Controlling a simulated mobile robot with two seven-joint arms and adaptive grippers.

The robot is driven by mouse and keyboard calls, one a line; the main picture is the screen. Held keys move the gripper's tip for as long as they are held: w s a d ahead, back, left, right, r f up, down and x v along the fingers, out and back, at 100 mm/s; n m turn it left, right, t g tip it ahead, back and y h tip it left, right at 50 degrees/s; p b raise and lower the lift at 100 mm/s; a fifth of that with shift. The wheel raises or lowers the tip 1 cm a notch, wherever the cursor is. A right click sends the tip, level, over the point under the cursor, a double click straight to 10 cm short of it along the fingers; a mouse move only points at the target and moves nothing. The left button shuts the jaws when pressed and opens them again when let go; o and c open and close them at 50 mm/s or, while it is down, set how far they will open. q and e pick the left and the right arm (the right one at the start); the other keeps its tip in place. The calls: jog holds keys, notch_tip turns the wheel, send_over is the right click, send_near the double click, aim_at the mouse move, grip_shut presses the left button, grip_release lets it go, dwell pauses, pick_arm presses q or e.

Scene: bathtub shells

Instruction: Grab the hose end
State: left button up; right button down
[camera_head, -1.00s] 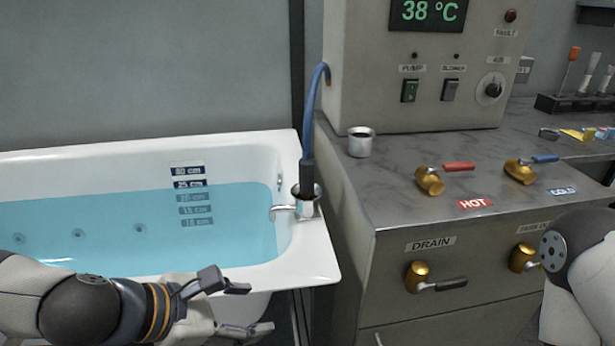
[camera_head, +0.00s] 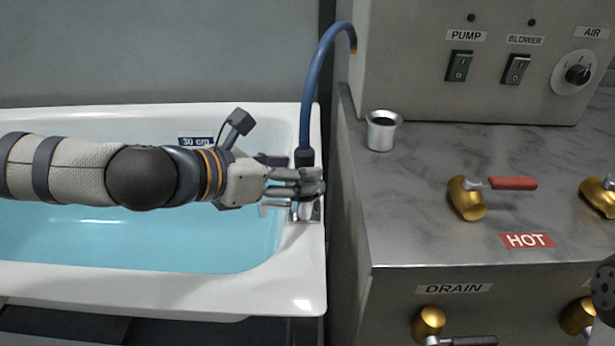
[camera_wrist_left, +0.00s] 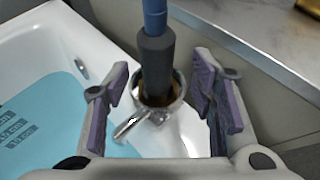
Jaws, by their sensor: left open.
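The blue hose (camera_head: 324,75) curves down from the control cabinet to a dark grey end piece (camera_head: 304,158). That end sits in a metal holder at the tub's right rim. In the left wrist view, the hose end (camera_wrist_left: 157,62) stands upright in the ring of the holder (camera_wrist_left: 160,105). My left gripper (camera_head: 300,183) reaches across the tub to the holder. In the left wrist view its two fingers (camera_wrist_left: 163,100) are open, one on each side of the hose end, with a gap showing on both sides.
The white bathtub (camera_head: 290,290) holds blue water. To the right, the marble counter (camera_head: 420,225) carries a metal cup (camera_head: 381,130) and brass valves, one with a red handle (camera_head: 513,183). The cabinet (camera_head: 420,90) rises behind the counter.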

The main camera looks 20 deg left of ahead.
pick_arm(q)
jog(key=x, duration=0.4)
jog(key=shift+a, duration=0.15)
jog(key=shift+r, duration=0.15)
pick_arm(e)
jog(key=shift+s+f, duration=0.3)
jog(key=shift+f, duration=0.05)
pick_arm(q)
grip_shut()
